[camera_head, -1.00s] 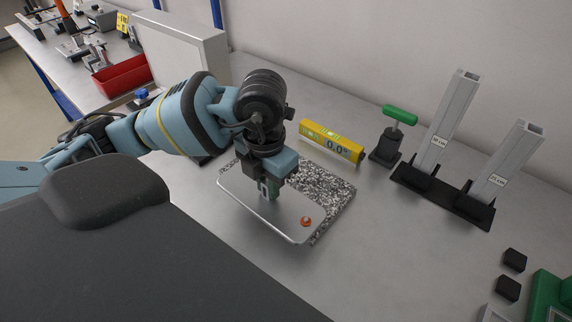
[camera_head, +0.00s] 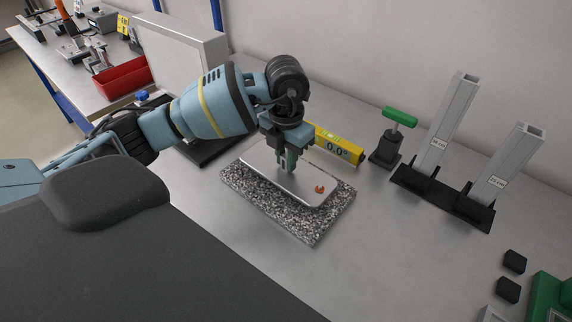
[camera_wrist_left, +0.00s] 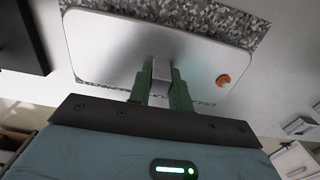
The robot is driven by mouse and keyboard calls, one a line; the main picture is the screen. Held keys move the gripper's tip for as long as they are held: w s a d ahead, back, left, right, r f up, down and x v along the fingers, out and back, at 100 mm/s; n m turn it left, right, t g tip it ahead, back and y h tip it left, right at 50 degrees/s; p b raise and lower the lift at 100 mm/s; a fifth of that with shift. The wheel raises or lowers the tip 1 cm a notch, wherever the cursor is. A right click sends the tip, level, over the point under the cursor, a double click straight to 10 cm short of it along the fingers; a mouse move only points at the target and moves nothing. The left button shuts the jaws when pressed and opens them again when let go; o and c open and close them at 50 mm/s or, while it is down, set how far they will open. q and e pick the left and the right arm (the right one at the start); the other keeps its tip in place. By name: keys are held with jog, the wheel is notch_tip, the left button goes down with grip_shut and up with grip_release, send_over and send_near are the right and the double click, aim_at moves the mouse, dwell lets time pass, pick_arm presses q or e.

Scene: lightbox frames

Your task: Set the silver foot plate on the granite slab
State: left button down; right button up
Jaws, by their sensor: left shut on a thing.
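The silver foot plate (camera_head: 268,158) is a flat metal plate with rounded corners, an orange knob near one end and a small upright post. My left gripper (camera_head: 288,164) points down and is shut on this post, as the left wrist view (camera_wrist_left: 161,82) shows. The plate lies over the far part of the speckled granite slab (camera_head: 285,222). I cannot tell whether it touches the slab or hovers just above it. The slab also shows beyond the plate in the left wrist view (camera_wrist_left: 225,24). My right gripper is not in view.
A yellow digital level (camera_head: 338,148) lies close behind the slab and gripper. A green-handled tool (camera_head: 394,128) and two upright metal profiles (camera_head: 447,122) on a black base stand to the right. A red bin (camera_head: 121,78) is at the back left.

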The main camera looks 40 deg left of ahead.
aim_at(286, 167)
pick_arm(q)
jog(key=shift+f, duration=1.3)
jog(key=shift+f, duration=0.2)
jog(key=c, duration=1.3)
grip_release()
notch_tip(286, 167, up, 12)
jog(key=shift+r, duration=0.2)
